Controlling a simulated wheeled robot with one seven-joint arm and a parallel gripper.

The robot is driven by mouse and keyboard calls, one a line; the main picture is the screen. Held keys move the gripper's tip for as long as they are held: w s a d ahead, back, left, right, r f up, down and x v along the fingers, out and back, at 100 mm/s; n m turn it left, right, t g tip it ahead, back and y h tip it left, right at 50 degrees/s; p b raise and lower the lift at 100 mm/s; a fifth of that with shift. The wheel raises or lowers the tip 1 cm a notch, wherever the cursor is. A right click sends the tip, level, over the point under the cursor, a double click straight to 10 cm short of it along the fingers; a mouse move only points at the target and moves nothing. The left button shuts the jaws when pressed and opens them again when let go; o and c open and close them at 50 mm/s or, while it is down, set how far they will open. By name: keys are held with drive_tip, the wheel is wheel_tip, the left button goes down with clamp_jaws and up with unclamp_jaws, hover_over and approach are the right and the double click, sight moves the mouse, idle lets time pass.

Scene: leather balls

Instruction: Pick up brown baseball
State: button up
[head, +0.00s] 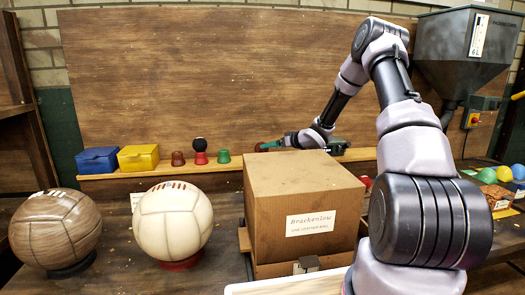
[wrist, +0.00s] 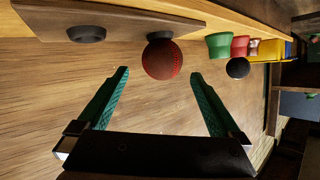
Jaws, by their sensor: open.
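A reddish-brown ball (wrist: 162,60) with baseball-like texture sits on a dark ring stand on the wooden ledge, in the upper middle of the wrist view. In the head view a small part of it (head: 259,147) shows just left of my fingers, behind the cardboard box. My gripper (wrist: 159,75) is open and empty, with its green fingers spread. The ball appears between the fingertips and beyond them; I cannot tell the exact gap. In the head view my gripper (head: 270,146) reaches left along the ledge, partly hidden by the box.
The large cardboard box (head: 300,190) stands in front of my gripper. A black ball (head: 199,144) on a red cup and a green cup (head: 223,156) are further left on the ledge. An empty dark ring (wrist: 86,34) lies beside the brown ball. Two large balls stand front left.

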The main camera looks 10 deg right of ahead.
drive_tip(key=x, duration=0.5)
drive_tip(key=shift+a+f, duration=0.1)
drive_tip(key=shift+a, duration=0.1)
